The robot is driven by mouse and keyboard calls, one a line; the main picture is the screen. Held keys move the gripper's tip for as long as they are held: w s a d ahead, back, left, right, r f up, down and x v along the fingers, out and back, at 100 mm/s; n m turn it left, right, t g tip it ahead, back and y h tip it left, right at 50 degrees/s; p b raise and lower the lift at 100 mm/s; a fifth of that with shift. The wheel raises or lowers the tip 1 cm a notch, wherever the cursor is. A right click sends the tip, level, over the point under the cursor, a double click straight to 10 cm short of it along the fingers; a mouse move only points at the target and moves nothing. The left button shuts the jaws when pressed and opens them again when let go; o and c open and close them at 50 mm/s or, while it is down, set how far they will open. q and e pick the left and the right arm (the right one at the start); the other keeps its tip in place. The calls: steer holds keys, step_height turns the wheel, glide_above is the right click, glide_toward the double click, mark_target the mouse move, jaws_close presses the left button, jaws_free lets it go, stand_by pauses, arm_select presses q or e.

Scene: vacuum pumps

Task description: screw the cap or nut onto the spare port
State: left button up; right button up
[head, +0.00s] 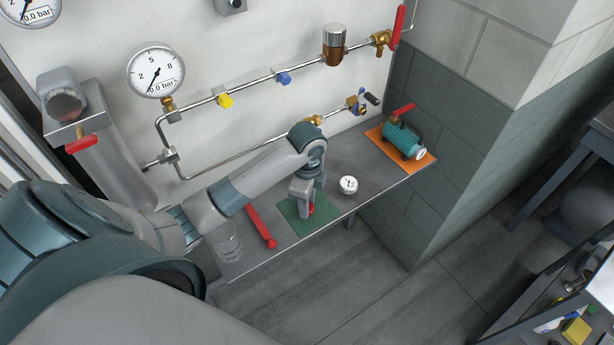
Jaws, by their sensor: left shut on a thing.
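My left gripper (304,203) points down over the green mat (289,211) on the grey bench. It is shut on a small red thing (311,209), of which only a bit shows beside the fingers; I cannot tell whether it is a cap or a nut, or whether it touches the mat. The lower pipe on the wall panel ends at the right in a brass and blue fitting (358,102) with a dark end. I cannot tell whether this is the spare port. My right gripper is out of view.
A red-handled lever (262,228) and a clear beaker (228,245) are left of the mat. A small round gauge (348,184) lies to its right. A teal pump (402,140) stands on an orange mat (375,134). A dial gauge (156,72) and pipes fill the panel behind.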

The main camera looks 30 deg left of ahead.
arm_select(q)
steer(key=shift+r, duration=2.4)
